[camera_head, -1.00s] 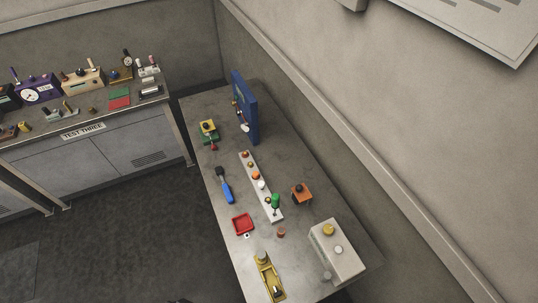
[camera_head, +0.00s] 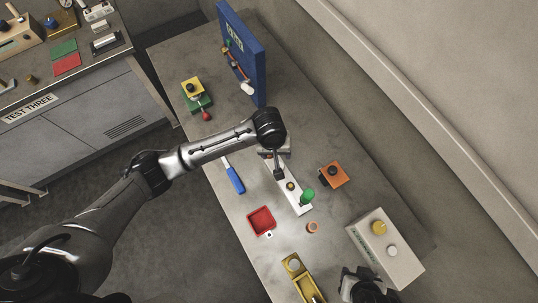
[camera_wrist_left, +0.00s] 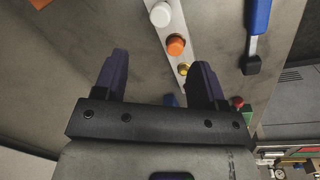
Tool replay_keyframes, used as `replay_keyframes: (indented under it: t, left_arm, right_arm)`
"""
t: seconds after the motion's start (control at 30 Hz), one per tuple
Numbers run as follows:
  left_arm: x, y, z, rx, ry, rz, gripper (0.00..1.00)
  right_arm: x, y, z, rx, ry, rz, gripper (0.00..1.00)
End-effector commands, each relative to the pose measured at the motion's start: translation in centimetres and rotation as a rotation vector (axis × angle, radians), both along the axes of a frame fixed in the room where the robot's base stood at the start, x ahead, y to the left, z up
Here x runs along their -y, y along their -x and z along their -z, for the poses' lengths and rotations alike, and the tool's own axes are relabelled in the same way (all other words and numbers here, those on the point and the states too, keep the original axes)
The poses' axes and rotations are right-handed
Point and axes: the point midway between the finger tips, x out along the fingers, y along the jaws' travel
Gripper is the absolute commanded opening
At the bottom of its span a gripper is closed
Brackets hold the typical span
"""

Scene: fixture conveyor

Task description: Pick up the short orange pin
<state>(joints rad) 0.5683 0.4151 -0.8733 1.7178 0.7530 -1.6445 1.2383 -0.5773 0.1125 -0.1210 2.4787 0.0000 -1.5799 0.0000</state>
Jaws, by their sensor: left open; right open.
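A pale strip (camera_head: 297,206) carries a row of pins. In the left wrist view an orange pin (camera_wrist_left: 175,46) stands on it between a white pin (camera_wrist_left: 160,14) and a small brass pin (camera_wrist_left: 184,70). My left gripper (camera_wrist_left: 160,82) is open and empty above the strip; the orange pin appears between its fingers, near the right one. In the head view my left gripper (camera_head: 277,165) and wrist hide the strip's far part and the orange pin. My right gripper (camera_head: 362,288) is at the bottom edge, open, its fingers hard to make out.
A green-topped pin (camera_head: 307,195) stands near the strip's near end. A blue panel (camera_head: 242,55) rises behind; a pale box (camera_head: 385,248) stands at right.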

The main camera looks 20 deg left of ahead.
Motion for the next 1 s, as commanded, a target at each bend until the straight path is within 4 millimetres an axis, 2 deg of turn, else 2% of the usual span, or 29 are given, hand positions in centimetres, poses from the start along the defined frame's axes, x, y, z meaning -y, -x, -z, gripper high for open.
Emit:
replay_keyframes:
  t: [0.03, 0.1, 0.3, 0.47, 0.8, 1.0]
  left_arm:
    - [-0.9, -1.5, 0.7, -0.009, -0.029, -0.052, 0.65]
    - [-1.9, -2.9, 0.8, -0.025, -0.058, -0.120, 0.65]
    - [-4.0, -5.3, 0.6, -0.051, -0.110, -0.260, 0.65]
    - [-4.7, -6.0, 1.5, -0.059, -0.125, -0.303, 0.65]
    - [-4.7, -6.0, 7.0, -0.061, -0.125, -0.307, 0.65]
    - [-4.7, -6.0, 8.6, -0.058, -0.124, -0.305, 0.65]
  right_arm:
    - [0.1, 0.0, 1.5, -0.001, 0.004, -0.002, 0.43]
    - [0.2, 0.1, 2.2, -0.002, 0.008, -0.004, 0.43]
    - [0.5, 0.2, 3.4, -0.005, 0.016, -0.008, 0.43]
    - [0.5, 0.2, 3.7, -0.005, 0.015, -0.007, 0.43]
    - [0.2, 0.2, 3.9, -0.003, 0.006, -0.002, 0.43]
    - [0.1, 0.1, 4.0, -0.002, 0.002, 0.001, 0.43]
